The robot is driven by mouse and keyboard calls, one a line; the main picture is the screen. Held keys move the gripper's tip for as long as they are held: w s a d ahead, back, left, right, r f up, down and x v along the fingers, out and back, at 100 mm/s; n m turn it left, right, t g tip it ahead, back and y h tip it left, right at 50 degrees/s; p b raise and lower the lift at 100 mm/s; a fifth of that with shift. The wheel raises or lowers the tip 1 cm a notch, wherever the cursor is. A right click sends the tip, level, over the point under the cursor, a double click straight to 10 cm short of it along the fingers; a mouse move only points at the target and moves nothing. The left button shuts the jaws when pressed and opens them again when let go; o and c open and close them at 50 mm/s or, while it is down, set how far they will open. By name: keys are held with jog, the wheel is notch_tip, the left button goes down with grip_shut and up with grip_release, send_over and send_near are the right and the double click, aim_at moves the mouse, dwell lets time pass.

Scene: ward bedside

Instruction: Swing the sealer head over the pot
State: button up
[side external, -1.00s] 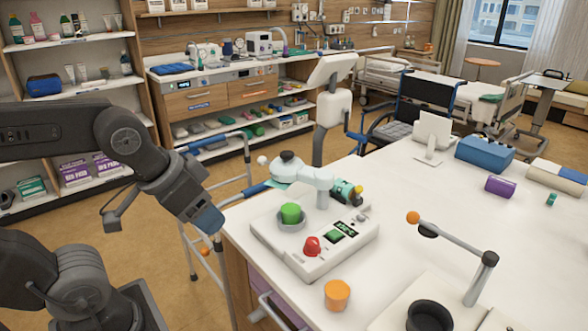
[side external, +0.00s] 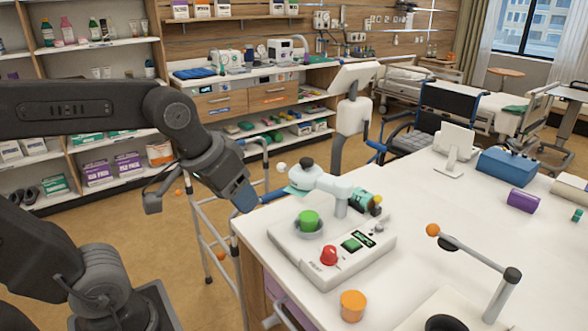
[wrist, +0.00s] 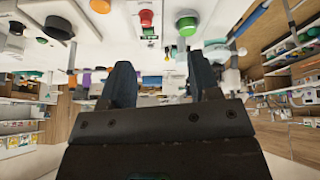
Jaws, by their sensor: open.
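The sealer (side external: 330,256) is a white unit on the table's near left corner. Its pale swing arm carries a sealer head (side external: 305,179) with a black knob on top and a small white ball at its left end. The head is behind the green pot (side external: 309,219), which sits in a grey cup, and is not above it. A red knob (side external: 329,255) and a green display (side external: 352,244) are on the unit. My gripper (side external: 243,202) is left of the head, apart from it. The wrist view shows its fingers (wrist: 160,64) apart with nothing between them.
An orange cup (side external: 353,305) stands in front of the sealer. A walking frame (side external: 212,243) stands beside the table's left edge, close to my gripper. A screen on a stand (side external: 350,110) rises behind. The table's middle is clear.

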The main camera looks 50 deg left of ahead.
jog(key=w+a+r+n+g, duration=0.1)
jog(key=w+a+r+n, duration=0.15)
jog(key=w, duration=0.25)
jog(key=w+a+r+n, duration=0.1)
jog(key=w+a+n, duration=0.3)
jog(key=w, duration=0.2)
jog(key=n+g, duration=0.2)
jog(key=n, duration=0.9)
send_over(281, 164)
jog(key=s, duration=0.2)
notch_tip(281, 164, down, 6)
jog(key=r, duration=0.1)
jog(key=f, duration=0.4)
jog(key=w+f, duration=0.1)
jog(key=f, duration=0.4)
jog(key=w+f, duration=0.1)
jog(key=f, duration=0.3)
jog(key=shift+w+a+f, duration=0.1)
jog(key=shift+a+f, duration=0.15)
jog(key=shift+f, duration=0.05)
grip_shut()
